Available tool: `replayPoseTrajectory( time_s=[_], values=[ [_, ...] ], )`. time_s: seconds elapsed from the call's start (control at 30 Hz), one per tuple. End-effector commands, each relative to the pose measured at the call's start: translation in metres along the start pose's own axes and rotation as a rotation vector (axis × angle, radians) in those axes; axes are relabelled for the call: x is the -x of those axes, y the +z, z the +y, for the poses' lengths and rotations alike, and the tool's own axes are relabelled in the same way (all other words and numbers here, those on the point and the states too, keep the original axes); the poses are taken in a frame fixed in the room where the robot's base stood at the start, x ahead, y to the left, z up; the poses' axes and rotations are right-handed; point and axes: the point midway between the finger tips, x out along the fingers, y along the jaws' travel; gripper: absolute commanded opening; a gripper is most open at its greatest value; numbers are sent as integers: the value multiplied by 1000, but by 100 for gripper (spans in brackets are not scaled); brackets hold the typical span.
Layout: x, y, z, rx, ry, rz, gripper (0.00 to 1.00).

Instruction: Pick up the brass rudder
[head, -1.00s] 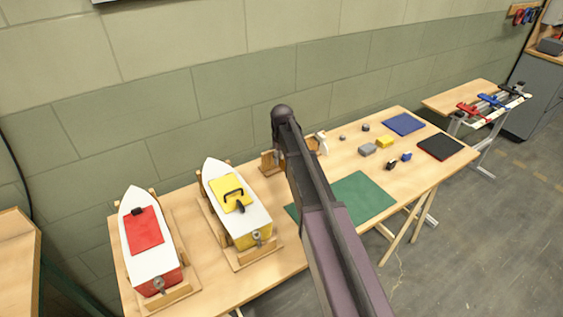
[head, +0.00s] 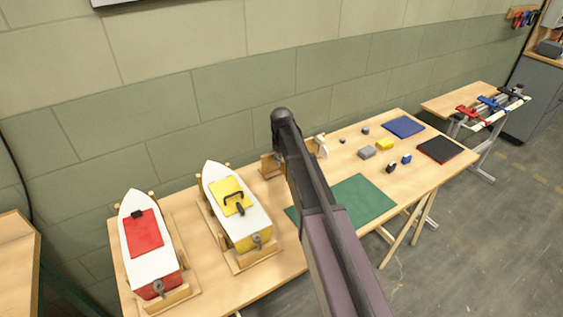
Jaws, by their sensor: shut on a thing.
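I cannot pick out the brass rudder in the head view. My dark arm rises across the middle of the view, and its bend hides part of the table behind it. My gripper's fingers do not show; they are hidden behind the arm or too small to see. A white boat with a yellow hatch (head: 227,190) sits in a wooden cradle left of my arm, with small grey metal fittings at its stern. A white boat with a red hatch (head: 142,234) sits in another cradle at the far left.
A green mat (head: 362,199) lies on the wooden table right of my arm. Beyond it are a grey block (head: 367,152), a yellow block (head: 386,144), small parts, a blue mat (head: 404,127) and a black mat (head: 439,149). A clamp rack (head: 490,107) stands farther right.

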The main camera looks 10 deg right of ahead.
Motion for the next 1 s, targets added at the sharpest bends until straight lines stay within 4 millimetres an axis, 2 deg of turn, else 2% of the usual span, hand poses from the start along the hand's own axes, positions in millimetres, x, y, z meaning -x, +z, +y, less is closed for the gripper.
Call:
replayPoseTrajectory(
  time_s=[0.37,0.8,1.0],
  values=[
    [6,0,0,0,0,0,0],
    [40,0,0,0,0,0,0],
    [40,47,-18,0,0,0,0]
  ],
)
